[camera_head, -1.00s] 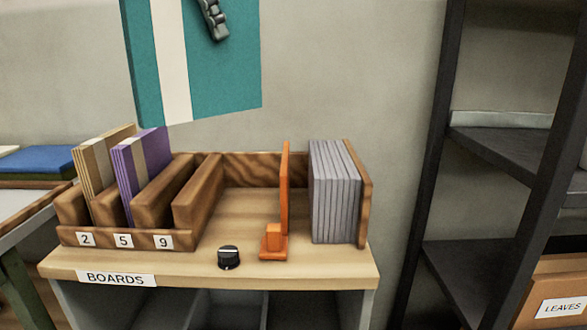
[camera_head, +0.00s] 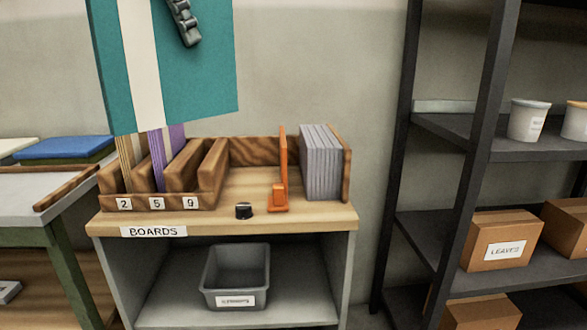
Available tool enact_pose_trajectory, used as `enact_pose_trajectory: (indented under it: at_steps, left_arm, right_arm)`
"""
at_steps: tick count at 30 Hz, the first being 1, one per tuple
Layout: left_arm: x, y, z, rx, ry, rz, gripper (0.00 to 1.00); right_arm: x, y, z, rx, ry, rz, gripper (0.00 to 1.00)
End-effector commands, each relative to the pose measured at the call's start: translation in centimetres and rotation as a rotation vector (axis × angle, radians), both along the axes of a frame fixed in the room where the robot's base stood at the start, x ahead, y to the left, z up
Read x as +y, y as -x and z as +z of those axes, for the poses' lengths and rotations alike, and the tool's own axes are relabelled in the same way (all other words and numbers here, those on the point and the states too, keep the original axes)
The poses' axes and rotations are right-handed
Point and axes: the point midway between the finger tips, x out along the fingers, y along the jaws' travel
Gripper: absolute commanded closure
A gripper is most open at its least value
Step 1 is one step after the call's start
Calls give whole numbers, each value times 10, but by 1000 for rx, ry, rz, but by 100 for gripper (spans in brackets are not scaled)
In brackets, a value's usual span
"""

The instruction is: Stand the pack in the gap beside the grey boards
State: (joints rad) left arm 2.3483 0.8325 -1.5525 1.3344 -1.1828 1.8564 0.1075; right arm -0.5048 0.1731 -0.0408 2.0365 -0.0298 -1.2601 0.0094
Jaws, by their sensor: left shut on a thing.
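The pack (camera_head: 205,80) is a large teal block with a white band, held upright in the air at the upper left; its top is out of the picture. My left gripper (camera_head: 185,24) is shut on it; one dark finger shows against its front face. The grey boards (camera_head: 320,163) stand upright in a row against the wooden end wall at the right of the bench top. An orange upright plate with a foot (camera_head: 279,198) stands left of them, with a narrow space between. A wider bare space lies left of the plate. My right gripper is not in view.
Slots (camera_head: 157,204) labelled 2, 5, 9 hold a tan and a purple pack, partly hidden behind the teal pack. A black knob (camera_head: 244,210) sits on the bench top (camera_head: 310,220). A grey bin (camera_head: 236,277) stands below. A dark shelf rack (camera_head: 400,150) rises at right.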

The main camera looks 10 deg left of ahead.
Motion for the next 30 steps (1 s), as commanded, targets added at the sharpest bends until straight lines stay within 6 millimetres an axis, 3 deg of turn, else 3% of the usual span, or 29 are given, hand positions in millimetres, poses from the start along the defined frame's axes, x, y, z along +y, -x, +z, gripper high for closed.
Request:
enact_pose_trajectory:
  at_steps: [1, 11, 17, 24, 30]
  left_arm:
    - [-1, 1, -16, 10, 4, -65, 100]
    - [-18, 12, -104, 12, 4, -570, 100]
    - [-35, 22, -185, 14, 8, -1039, 100]
    - [-58, 35, -294, 11, 8, -1681, 100]
    - [-71, 43, -363, 7, 0, -2101, 100]
  right_arm:
    - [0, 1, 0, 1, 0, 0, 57]
    - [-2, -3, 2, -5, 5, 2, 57]
    - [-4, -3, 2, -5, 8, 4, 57]
    - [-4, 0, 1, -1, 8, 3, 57]
    - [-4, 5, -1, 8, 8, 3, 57]
